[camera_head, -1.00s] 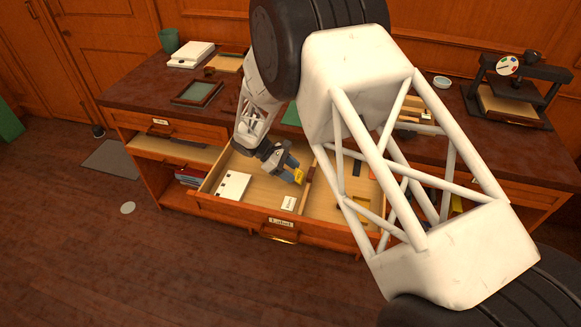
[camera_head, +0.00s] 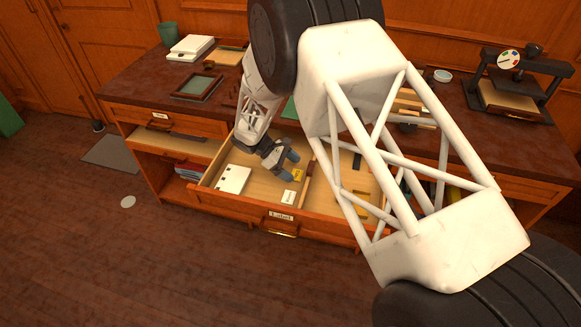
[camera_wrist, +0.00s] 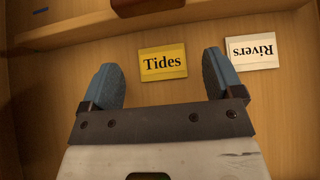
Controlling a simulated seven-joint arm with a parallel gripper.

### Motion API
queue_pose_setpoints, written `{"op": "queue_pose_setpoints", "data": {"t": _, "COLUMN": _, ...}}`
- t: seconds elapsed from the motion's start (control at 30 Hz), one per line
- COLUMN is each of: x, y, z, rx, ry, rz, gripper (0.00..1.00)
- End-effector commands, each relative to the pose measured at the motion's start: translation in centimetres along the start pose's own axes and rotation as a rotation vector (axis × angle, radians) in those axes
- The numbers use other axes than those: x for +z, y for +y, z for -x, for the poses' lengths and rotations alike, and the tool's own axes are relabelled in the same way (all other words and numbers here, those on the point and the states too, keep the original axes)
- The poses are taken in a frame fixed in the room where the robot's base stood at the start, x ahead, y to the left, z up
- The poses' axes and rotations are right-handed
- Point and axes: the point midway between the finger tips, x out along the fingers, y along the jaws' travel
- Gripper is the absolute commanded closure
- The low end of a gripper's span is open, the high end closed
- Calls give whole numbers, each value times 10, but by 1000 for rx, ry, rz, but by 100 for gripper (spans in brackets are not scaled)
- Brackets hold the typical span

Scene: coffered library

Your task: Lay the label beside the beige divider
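A yellow label reading "Tides" (camera_wrist: 163,62) lies flat on the drawer floor in the wrist view. It also shows in the head view (camera_head: 298,175), just by my fingertips. A pale card reading "Rivers" (camera_wrist: 252,52), with a beige edge strip, lies to its right, a small gap apart; in the head view it is the small white card (camera_head: 289,196). I cannot tell for certain which piece is the beige divider. My gripper (camera_head: 291,163) is open and empty; its blue fingers (camera_wrist: 160,72) stand apart on either side of the yellow label, not touching it.
The open drawer (camera_head: 250,208) has a wooden partition (camera_head: 307,186) right of the labels. A white block with dark marks (camera_head: 234,179) lies at its left. Yellow and dark pieces lie in the right compartment. A framed tray (camera_head: 197,87) stands on the desktop.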

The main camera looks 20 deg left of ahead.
Motion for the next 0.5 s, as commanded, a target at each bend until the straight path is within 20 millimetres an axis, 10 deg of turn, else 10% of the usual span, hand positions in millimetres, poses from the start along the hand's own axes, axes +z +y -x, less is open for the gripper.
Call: {"op": "queue_pose_setpoints", "data": {"t": 0.5, "x": 1, "y": 0, "z": 6, "rx": 0, "ry": 0, "rz": 0, "gripper": 14}}
